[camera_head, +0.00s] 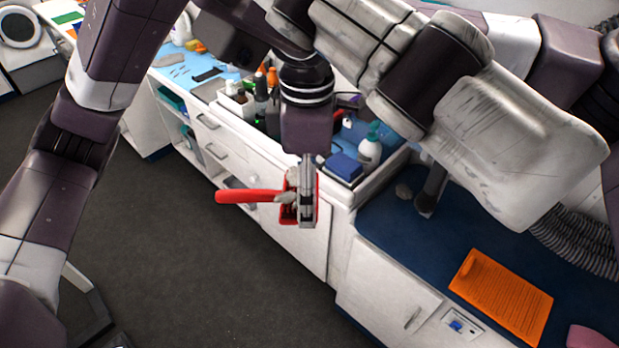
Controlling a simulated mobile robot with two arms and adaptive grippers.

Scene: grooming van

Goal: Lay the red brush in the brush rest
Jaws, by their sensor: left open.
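The red brush (245,196) shows at my left gripper (306,215), its handle pointing left and its head partly hidden by the fingers. My left gripper points down and is open, with the brush at its fingers; I cannot tell whether they touch it. Both appear in front of the white cabinet fronts, above the floor. I cannot pick out the brush rest with certainty. An orange ribbed slab (500,295) lies on the blue worktop at lower right; I cannot tell whether it is the rest. My right gripper is not in view.
A white counter holds several bottles (262,85), a blue box (343,167) and a pump bottle (371,150) behind the gripper. A blue worktop (400,245) lies at right, with a ridged grey hose (580,240) and a pink item (592,337). The dark floor (190,260) is clear.

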